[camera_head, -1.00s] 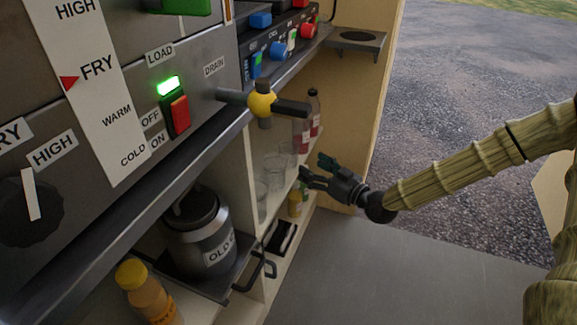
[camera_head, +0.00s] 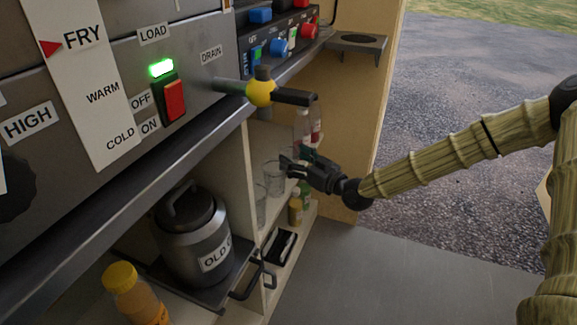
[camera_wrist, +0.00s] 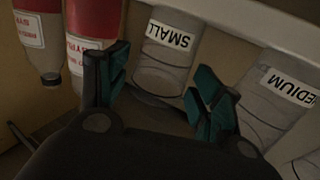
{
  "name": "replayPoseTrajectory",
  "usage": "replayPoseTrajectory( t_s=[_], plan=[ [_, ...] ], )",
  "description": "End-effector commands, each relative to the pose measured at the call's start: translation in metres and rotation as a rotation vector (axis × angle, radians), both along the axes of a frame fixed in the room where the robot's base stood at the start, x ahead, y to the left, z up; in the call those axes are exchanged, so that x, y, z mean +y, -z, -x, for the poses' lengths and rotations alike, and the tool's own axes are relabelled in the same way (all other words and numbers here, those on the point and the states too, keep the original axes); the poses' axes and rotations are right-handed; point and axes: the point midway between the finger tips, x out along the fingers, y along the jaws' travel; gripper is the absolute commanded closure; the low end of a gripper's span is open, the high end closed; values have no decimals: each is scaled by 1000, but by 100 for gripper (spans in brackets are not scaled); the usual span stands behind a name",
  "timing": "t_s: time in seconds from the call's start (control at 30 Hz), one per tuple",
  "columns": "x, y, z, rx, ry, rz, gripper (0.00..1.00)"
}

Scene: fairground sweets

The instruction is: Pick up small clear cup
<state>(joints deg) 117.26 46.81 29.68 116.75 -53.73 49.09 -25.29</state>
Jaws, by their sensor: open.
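The small clear cup (camera_wrist: 165,58), labelled SMALL, stands on the shelf ahead of my gripper in the wrist view, upside down in the picture. My gripper (camera_wrist: 158,88) is open, with a green-padded finger to each side of the cup's lower picture end. I cannot tell whether either finger touches it. In the head view my gripper (camera_head: 290,166) reaches into the upper shelf beside clear cups (camera_head: 273,179), and its fingers partly hide what lies behind. A clear cup labelled MEDIUM (camera_wrist: 272,98) stands to the right in the wrist view.
Red bottles (camera_wrist: 92,35) stand close to the left of the small cup. The counter edge and a yellow-hubbed drain valve (camera_head: 262,92) overhang the shelf. A grey pot (camera_head: 190,240) and sauce bottles (camera_head: 130,290) stand on the lower shelves. The floor (camera_head: 370,270) is clear.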

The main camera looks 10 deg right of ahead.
Motion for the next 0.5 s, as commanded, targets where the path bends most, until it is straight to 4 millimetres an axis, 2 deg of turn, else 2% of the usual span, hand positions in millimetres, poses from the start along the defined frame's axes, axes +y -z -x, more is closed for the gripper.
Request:
replayPoseTrajectory(
  t_s=[0.2, 0.43, 0.5],
  plan=[
    [14, 1, -20, 0, 0, 0, 34],
    [15, -1, -22, 1, 0, -1, 34],
    [15, -1, -22, 1, 0, -1, 45]
  ],
)
